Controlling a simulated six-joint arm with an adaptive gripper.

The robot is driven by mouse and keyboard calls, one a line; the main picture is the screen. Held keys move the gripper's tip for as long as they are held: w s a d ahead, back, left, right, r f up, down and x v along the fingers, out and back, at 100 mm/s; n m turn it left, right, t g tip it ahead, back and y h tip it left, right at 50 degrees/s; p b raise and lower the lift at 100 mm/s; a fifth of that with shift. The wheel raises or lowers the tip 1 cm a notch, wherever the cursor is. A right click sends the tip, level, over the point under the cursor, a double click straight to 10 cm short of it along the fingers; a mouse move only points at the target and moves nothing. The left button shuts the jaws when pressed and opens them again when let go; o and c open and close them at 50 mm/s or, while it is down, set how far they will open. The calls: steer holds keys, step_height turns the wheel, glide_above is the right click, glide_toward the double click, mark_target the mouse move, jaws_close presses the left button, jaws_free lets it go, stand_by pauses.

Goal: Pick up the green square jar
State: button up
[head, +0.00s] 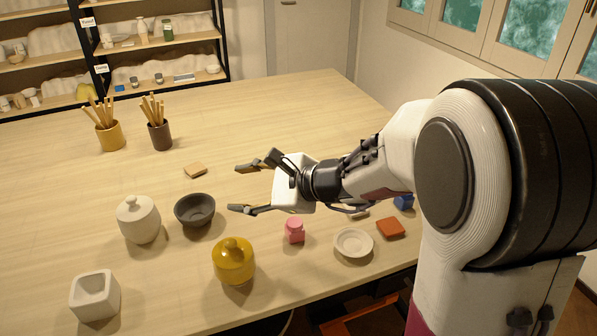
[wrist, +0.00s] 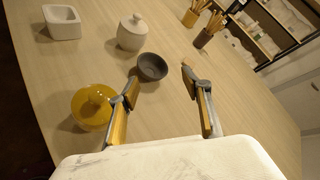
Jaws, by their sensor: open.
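I see no green square jar on the table in either view; my arm hides part of the tabletop. A small green container (head: 167,30) stands on the back shelf, too small to tell its shape. A small pink lidded jar (head: 294,231) stands on the table in front of my gripper. My gripper (head: 240,188) is open and empty above the table, its fingers pointing left toward the dark bowl (head: 195,210).
A yellow lidded jar (head: 233,262), a white lidded jar (head: 139,220) and a white square pot (head: 95,296) stand at left. A white dish (head: 353,245), an orange tile (head: 391,228) and a blue item (head: 404,202) lie near my arm. Brush cups (head: 110,135) stand farther back.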

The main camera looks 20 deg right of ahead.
steer(key=w+d+f+m+t+h, duration=0.1)
steer(key=w+d+f+m+h, duration=0.1)
steer(key=w+d+f+m, duration=0.2)
steer(key=w+d+f+m+t+h, duration=0.1)
steer(key=w+d+f+m, duration=0.3)
steer(key=d, duration=0.6)
steer(key=w+d+f+m+t+h, duration=0.1)
steer(key=w+d+f+m+h, duration=0.3)
steer(key=d+m, duration=0.3)
steer(key=shift+f+t, duration=0.3)
steer(key=shift+f, duration=0.5)
steer(key=shift+x, duration=1.2)
steer(key=shift+w, duration=0.1)
steer(key=shift+w+d+f, duration=0.1)
steer(key=shift+w, duration=1.4)
steer(key=shift+x, duration=1.15)
